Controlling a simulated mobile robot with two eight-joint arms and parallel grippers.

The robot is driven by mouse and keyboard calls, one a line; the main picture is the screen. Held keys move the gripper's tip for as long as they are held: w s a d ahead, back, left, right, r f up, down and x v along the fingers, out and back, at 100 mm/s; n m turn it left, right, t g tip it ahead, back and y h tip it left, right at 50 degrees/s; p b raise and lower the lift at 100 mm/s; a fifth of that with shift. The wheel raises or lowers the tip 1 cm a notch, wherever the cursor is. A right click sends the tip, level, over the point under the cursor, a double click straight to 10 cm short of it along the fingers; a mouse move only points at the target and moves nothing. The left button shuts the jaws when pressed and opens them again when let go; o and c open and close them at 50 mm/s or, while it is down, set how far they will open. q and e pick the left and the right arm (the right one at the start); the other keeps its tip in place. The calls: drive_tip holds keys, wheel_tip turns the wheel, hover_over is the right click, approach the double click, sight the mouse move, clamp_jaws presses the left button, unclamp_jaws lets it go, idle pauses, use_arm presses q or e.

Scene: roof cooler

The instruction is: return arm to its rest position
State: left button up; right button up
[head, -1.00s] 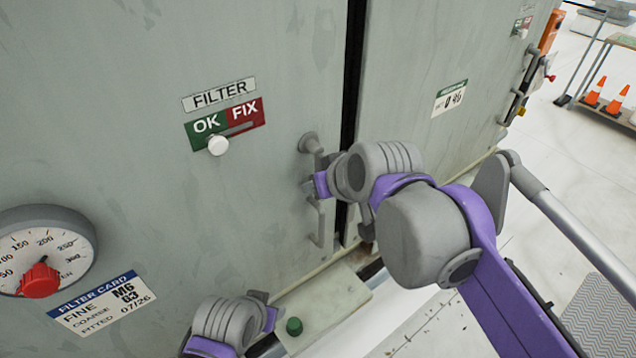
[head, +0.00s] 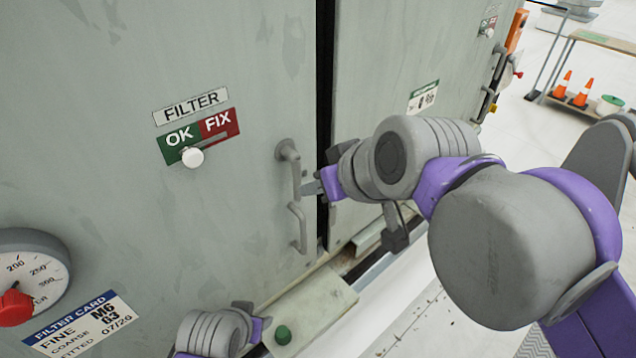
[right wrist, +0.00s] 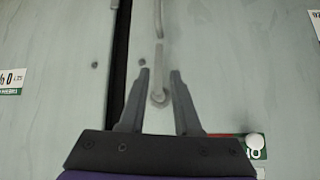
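My right arm comes in from the right in the head view, and its gripper (head: 314,188) is just right of the grey door handle (head: 297,195). In the right wrist view the right gripper (right wrist: 158,76) has its two dark fingers spread, with nothing held. The handle (right wrist: 158,30) shows beyond them, its round end in line with the gap; whether a finger touches it I cannot tell. My left gripper (head: 255,318) is low in the head view, near the cabinet's bottom ledge; its fingers are mostly hidden.
The grey cabinet door (head: 230,60) fills the left, with a dark gap at its right edge. It carries a FILTER slider (head: 193,157) at OK and a dial (head: 30,275). A green button (head: 283,335) is on the ledge. A cart with cones (head: 580,92) stands far right.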

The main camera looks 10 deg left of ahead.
drive_tip(key=s+d+f+m+h, duration=0.2)
drive_tip(key=s+d+f, duration=0.1)
drive_tip(key=d+f, duration=0.4)
drive_tip(key=s+d+f+m+h, duration=0.2)
drive_tip(key=d+f, duration=0.6)
drive_tip(key=f, duration=0.5)
drive_tip(key=s+d+f+m+h, duration=0.1)
drive_tip(key=s+d+f+m, duration=0.2)
drive_tip(key=s+d+f, duration=0.2)
drive_tip(key=d+f, duration=0.3)
drive_tip(key=f, duration=0.2)
drive_tip(key=shift+d+g+h, duration=0.25)
drive_tip(key=shift+g+h, duration=0.15)
drive_tip(key=shift+f, duration=0.1)
